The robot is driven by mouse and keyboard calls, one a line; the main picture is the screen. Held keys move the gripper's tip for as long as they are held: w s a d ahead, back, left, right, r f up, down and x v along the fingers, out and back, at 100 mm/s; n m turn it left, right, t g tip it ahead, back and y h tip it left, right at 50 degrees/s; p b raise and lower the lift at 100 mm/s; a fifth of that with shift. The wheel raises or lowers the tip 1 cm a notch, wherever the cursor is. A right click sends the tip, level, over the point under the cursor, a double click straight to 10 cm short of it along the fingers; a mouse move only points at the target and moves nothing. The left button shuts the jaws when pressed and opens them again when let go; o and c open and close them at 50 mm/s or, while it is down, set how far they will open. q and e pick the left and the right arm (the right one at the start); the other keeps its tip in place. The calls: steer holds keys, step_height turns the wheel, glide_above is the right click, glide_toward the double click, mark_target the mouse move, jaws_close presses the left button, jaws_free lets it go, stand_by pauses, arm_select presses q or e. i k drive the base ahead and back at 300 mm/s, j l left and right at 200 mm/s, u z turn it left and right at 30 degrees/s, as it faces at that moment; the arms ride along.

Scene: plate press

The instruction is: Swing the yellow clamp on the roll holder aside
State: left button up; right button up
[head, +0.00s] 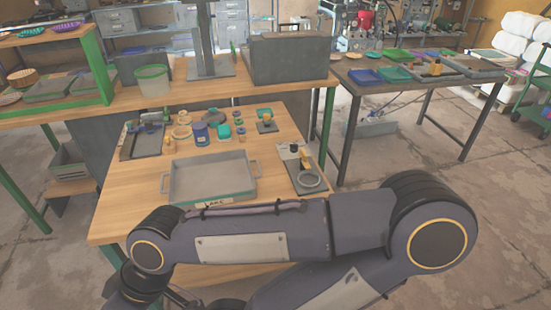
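A pale ring (308,180) lies at the stand's near end. I cannot tell whether the clamp is closed over anything. Neither gripper's fingers show.
A grey tray (252,190) lies mid-table, left of the stand. Behind it are a blue jar (200,134), several small parts and a dark tray (143,145). A higher bench (225,88) stands behind. Floor (395,160) is open to the right.

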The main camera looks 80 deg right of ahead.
mark_target(304, 164)
steer(key=z, duration=3.15)
steer(key=i+j+u, duration=0.45)
steer(key=i+u, duration=0.2)
steer(key=i, duration=0.2)
